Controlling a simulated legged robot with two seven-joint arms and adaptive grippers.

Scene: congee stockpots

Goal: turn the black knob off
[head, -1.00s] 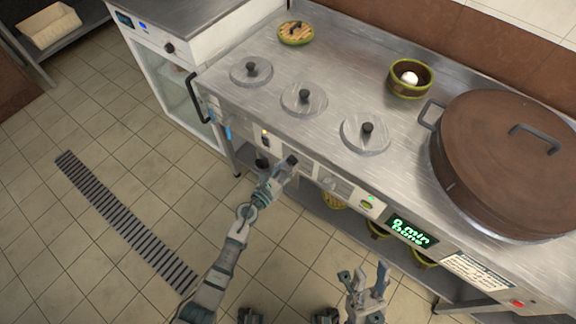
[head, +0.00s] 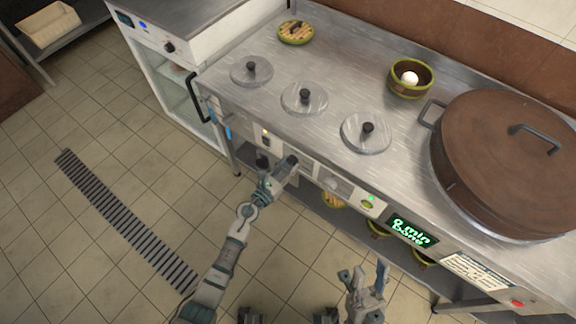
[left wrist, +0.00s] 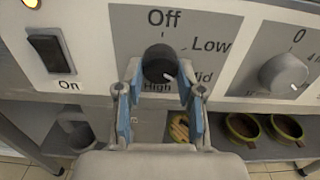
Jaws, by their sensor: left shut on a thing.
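The black knob (left wrist: 158,64) sits on the white front panel of the counter, with Off printed above it and Low, Mid and High around its right side and below. Its white mark points to the lower right, near Mid. My left gripper (left wrist: 160,90) is shut on the knob, one blue pad on each side. In the head view, my left gripper (head: 286,168) reaches the panel and largely hides the knob. My right gripper (head: 363,272) is open and empty, low in the head view and apart from the counter.
A black rocker switch (left wrist: 50,53) marked On is left of the knob, and a grey dial (left wrist: 284,74) is right of it. Several bowls stand on the shelf below. A large brown-lidded pot (head: 500,155) and a green display (head: 412,231) are to the right.

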